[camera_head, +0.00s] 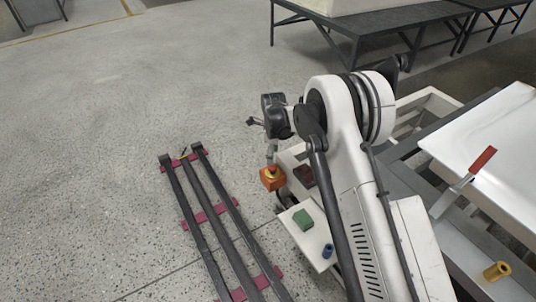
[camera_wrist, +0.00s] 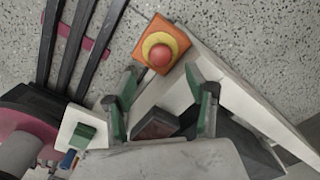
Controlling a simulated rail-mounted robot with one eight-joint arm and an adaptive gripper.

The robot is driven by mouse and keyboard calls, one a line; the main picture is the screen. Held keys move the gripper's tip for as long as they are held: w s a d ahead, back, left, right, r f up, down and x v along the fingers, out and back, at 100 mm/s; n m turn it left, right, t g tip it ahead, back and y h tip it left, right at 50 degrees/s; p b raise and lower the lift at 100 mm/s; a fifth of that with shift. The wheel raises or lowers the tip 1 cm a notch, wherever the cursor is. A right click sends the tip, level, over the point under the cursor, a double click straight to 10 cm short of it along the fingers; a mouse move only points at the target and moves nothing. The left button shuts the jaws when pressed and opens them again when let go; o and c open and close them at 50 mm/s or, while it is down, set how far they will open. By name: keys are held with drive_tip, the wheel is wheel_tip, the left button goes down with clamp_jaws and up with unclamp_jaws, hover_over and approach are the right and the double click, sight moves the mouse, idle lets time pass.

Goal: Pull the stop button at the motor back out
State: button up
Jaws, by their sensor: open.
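The stop button (camera_head: 272,173) sits on an orange box beside my arm in the head view. In the wrist view the stop button (camera_wrist: 162,55) shows a round red head inside a yellow ring, at the upper middle. How far the head stands out is hard to tell. My gripper (camera_wrist: 162,72) is open and empty, with green pads on its two fingers. In the wrist view the fingertips frame the lower side of the orange box, one to each side. I see no contact with the button. In the head view the gripper hangs above the box.
A white plate (camera_head: 296,239) with a green block (camera_head: 303,219) and a blue cylinder (camera_head: 327,251) lies near the box. Dark rails (camera_head: 195,206) lie on the floor at left. A white tub shell (camera_head: 497,137) with a red-handled tool (camera_head: 483,160) stands at right.

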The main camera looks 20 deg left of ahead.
wheel_tip(320, 180, down, 4)
drive_tip(key=shift+f+b, duration=0.25)
drive_tip(key=shift+b, duration=0.5)
drive_tip(key=shift+f, duration=1.3)
drive_tip(key=shift+c, duration=0.2)
drive_tip(key=c, duration=1.1)
drive_tip(key=shift+c, duration=0.2)
drive_tip(key=shift+r, duration=0.35)
drive_tip(key=o, duration=1.2)
